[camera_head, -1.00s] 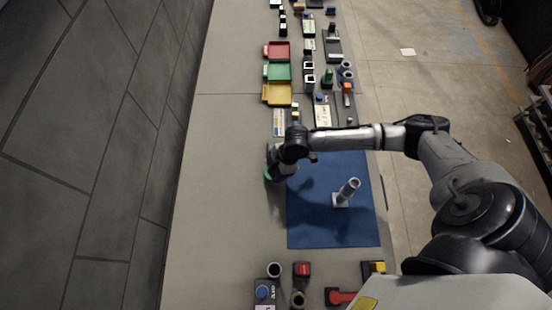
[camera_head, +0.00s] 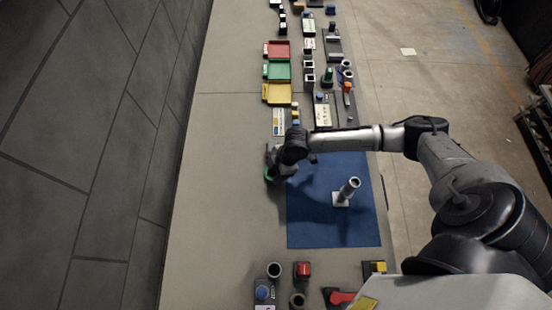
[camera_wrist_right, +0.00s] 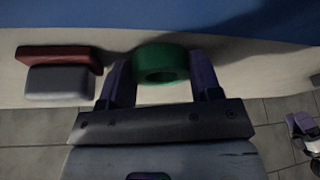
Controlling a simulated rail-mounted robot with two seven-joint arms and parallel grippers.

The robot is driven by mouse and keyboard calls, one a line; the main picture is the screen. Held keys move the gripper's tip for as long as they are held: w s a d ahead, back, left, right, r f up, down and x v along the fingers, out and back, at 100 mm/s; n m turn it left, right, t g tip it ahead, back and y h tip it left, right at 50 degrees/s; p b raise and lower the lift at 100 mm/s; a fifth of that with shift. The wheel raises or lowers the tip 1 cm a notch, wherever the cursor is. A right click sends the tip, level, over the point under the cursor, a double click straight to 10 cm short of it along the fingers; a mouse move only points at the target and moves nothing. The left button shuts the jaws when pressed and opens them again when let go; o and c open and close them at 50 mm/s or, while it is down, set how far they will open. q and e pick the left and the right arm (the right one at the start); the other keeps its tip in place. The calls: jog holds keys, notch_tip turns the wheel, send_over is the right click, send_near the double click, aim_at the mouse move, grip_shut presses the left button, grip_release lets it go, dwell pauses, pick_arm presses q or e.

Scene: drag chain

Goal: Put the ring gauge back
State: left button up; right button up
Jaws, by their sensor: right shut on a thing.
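A green ring (camera_wrist_right: 160,62), which I take to be the ring gauge, sits between the two fingers of my right gripper (camera_wrist_right: 161,72) in the right wrist view. The gripper is shut on it, and its hole shows. In the head view a bit of the green ring (camera_head: 270,178) shows at the left edge of the blue mat (camera_head: 305,228). There my right gripper (camera_head: 278,172) is partly hidden under its own wrist. I cannot tell whether the ring touches the table.
A metal post on a pale base (camera_head: 347,189) stands on the mat. A red and grey block (camera_wrist_right: 58,72) lies beside the gripper in the right wrist view. Red, green and yellow trays (camera_head: 277,103) and several small parts stand farther along the table. More parts stand at the near end.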

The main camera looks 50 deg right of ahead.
jog(key=o, duration=0.9)
jog(key=shift+c, duration=0.2)
pick_arm(q)
jog(key=shift+d, duration=0.15)
pick_arm(e)
jog(key=shift+o, duration=1)
pick_arm(q)
jog(key=shift+r+p, duration=0.35)
pick_arm(e)
jog(key=v, duration=1.3)
jog(key=shift+r, duration=0.4)
jog(key=shift+s+d, duration=0.1)
